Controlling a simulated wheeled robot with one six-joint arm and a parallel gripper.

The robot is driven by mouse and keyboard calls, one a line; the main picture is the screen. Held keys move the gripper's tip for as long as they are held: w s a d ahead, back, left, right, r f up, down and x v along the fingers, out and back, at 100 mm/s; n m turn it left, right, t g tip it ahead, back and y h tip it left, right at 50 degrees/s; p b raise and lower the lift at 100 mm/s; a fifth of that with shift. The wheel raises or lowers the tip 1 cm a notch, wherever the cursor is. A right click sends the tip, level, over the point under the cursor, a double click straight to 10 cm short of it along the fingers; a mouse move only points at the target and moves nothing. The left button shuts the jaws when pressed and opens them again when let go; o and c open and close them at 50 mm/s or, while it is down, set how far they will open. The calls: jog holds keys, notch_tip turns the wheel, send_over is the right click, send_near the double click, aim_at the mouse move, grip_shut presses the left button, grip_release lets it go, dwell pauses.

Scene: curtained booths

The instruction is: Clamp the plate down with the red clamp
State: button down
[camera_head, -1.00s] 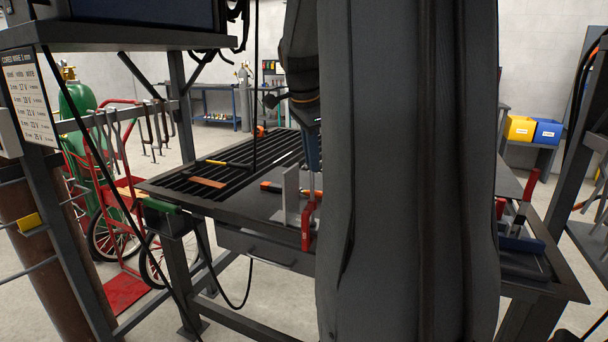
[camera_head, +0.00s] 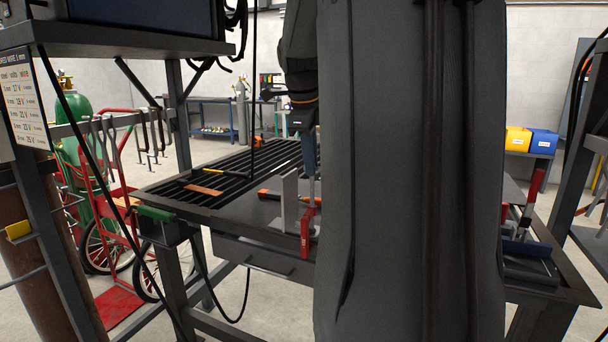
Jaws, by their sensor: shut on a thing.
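A red clamp (camera_head: 307,234) stands upright at the front edge of the welding table (camera_head: 243,222). A grey upright plate (camera_head: 289,203) is just left of and behind it, rising from the tabletop. Whether the clamp touches the plate cannot be told. My gripper (camera_head: 311,172) reaches down from above to the top of the clamp and appears shut on it. Its fingertips are small and partly hidden by my large dark arm link, which also covers the middle and right of the tabletop.
Black slats fill the table's left part, with a brown strip (camera_head: 204,190) on them. An orange-and-black tool (camera_head: 264,195) lies near the plate. A red-handled tool (camera_head: 537,186) stands at the right by a blue item (camera_head: 527,247). A post and shelf stand at left.

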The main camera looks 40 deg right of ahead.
jog(key=m+b, duration=0.3)
jog(key=m, duration=0.2)
jog(key=m+b, duration=0.3)
jog(key=m, duration=0.2)
jog(key=shift+f+m, duration=0.2)
jog(key=shift+m, duration=0.2)
jog(key=shift+b, duration=0.4)
jog(key=c, duration=1.7)
grip_release()
jog(key=shift+r, duration=0.1)
jog(key=shift+r, duration=0.15)
